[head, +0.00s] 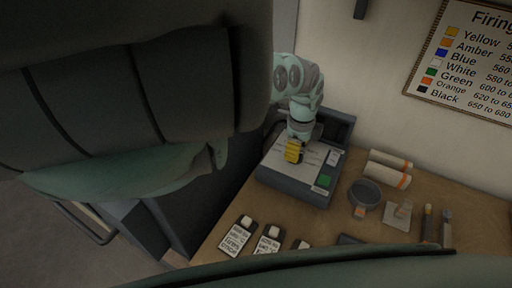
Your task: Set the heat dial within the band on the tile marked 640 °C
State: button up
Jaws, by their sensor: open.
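A grey box-shaped unit (291,189) with a pale sloping top stands on the table. A green patch (324,181) and a white label (333,158) are on its right side. My gripper (298,135) is over the unit's top, pointing down, and looks open. A yellow piece (293,151) shows right at its tip, over the pale top. I cannot tell whether it is a knob or whether the fingers touch it. The heat dial, its pointer and a 640 °C mark cannot be made out; the arm and small size hide them.
A wall chart (466,55) headed "Firing" lists colours with temperatures. Right of the unit are pale rolls (389,168), a dark round cup (365,193), a pale block (402,214) and upright tools (445,225). Labelled dark-topped items (268,240) line the front. My own body blocks the left.

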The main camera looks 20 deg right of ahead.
jog(key=shift+f, duration=0.6)
grip_shut()
